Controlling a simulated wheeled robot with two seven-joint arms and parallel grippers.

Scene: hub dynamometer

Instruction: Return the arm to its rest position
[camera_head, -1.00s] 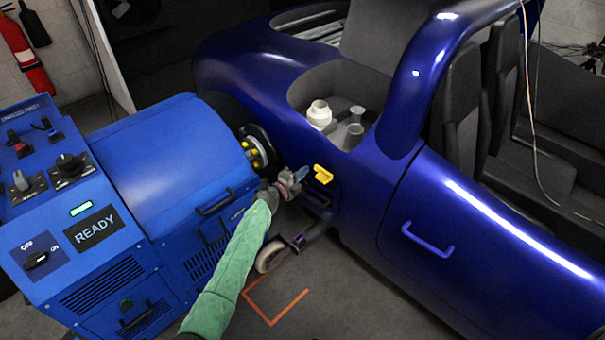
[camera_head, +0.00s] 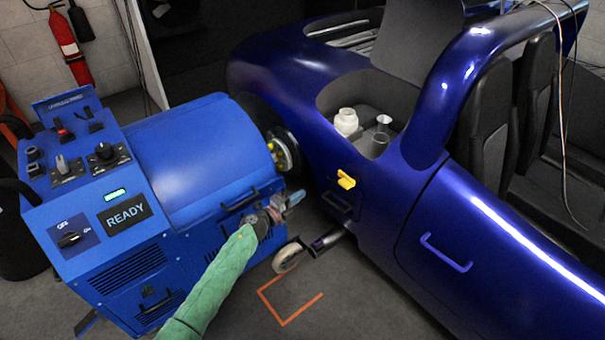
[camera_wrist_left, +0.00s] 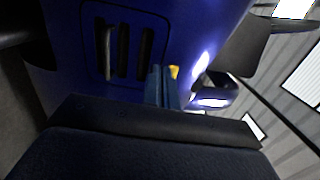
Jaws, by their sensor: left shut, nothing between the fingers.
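My left arm, in a green sleeve, reaches in from the bottom of the head view. Its gripper (camera_head: 293,199) is shut and empty, in front of the blue dynamometer cabinet (camera_head: 190,150) and short of the blue car (camera_head: 400,215). In the left wrist view the closed fingers (camera_wrist_left: 163,87) point toward the car's dark blue body (camera_wrist_left: 190,40) and its slotted vent (camera_wrist_left: 123,48). A yellow handle (camera_head: 346,180) on the car's side is apart from the fingers. My right gripper is not in view.
A wheel hub (camera_head: 283,155) lies between cabinet and car. A caster wheel (camera_head: 287,257) and an orange floor mark (camera_head: 284,322) are below the arm. White containers (camera_head: 346,122) sit in the car's recess.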

